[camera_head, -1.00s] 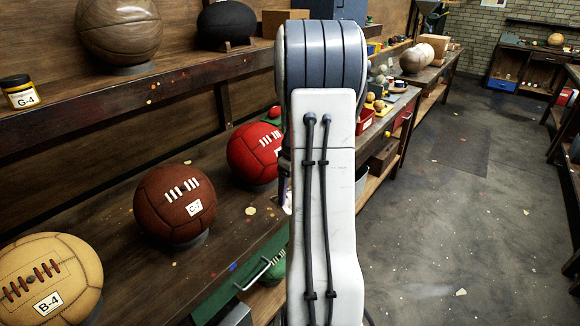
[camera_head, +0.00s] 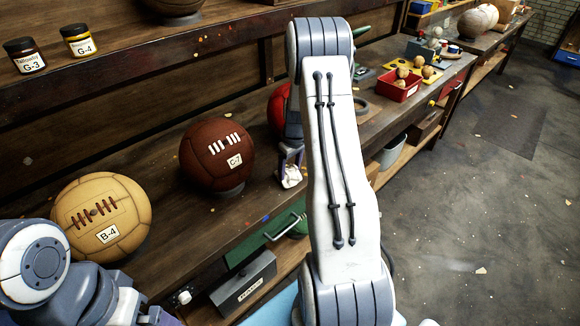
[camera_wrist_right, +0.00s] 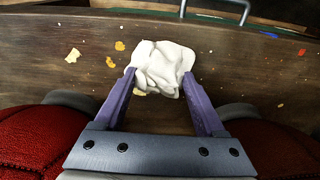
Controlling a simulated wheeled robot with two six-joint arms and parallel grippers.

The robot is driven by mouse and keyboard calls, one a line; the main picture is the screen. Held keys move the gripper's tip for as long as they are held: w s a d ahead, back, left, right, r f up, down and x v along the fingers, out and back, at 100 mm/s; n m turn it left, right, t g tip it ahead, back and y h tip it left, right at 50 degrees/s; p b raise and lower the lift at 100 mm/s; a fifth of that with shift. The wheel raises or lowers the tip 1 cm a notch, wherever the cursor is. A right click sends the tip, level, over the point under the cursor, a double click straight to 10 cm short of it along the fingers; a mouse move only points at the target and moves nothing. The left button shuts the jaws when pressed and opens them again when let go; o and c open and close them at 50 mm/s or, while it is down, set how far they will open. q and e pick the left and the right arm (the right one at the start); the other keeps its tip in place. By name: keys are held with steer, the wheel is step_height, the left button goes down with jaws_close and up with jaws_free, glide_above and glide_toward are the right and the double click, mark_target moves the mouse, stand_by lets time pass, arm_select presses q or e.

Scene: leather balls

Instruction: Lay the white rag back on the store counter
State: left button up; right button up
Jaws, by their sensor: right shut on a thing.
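My right gripper (camera_head: 291,158) is shut on the white rag (camera_head: 291,178), low over the wooden counter (camera_head: 255,212) near its front edge. In the right wrist view the crumpled rag (camera_wrist_right: 160,66) sits between the purple fingertips of the gripper (camera_wrist_right: 158,84), with bare, paint-flecked counter around it. I cannot tell whether the rag touches the counter. My right forearm hides part of the counter behind. My left arm shows at the lower left; its gripper is at most partly in view and its fingers cannot be made out.
A brown ball C-7 (camera_head: 216,155) stands left of my right gripper, and a tan ball B-4 (camera_head: 101,217) farther left. A red ball (camera_head: 277,112) is partly behind my arm. A red bin (camera_head: 399,88) stands farther along. A green drawer (camera_head: 268,238) is below the counter edge.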

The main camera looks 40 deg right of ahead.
mark_target(293, 178)
steer(key=shift+f, duration=0.25)
steer(key=o, duration=1.3)
steer(key=shift+r, duration=0.1)
steer(key=r, duration=0.4)
steer(key=s+r+b, duration=0.1)
steer(key=r, duration=0.7)
steer(key=shift+s+d, duration=0.1)
steer(key=shift+s, duration=0.1)
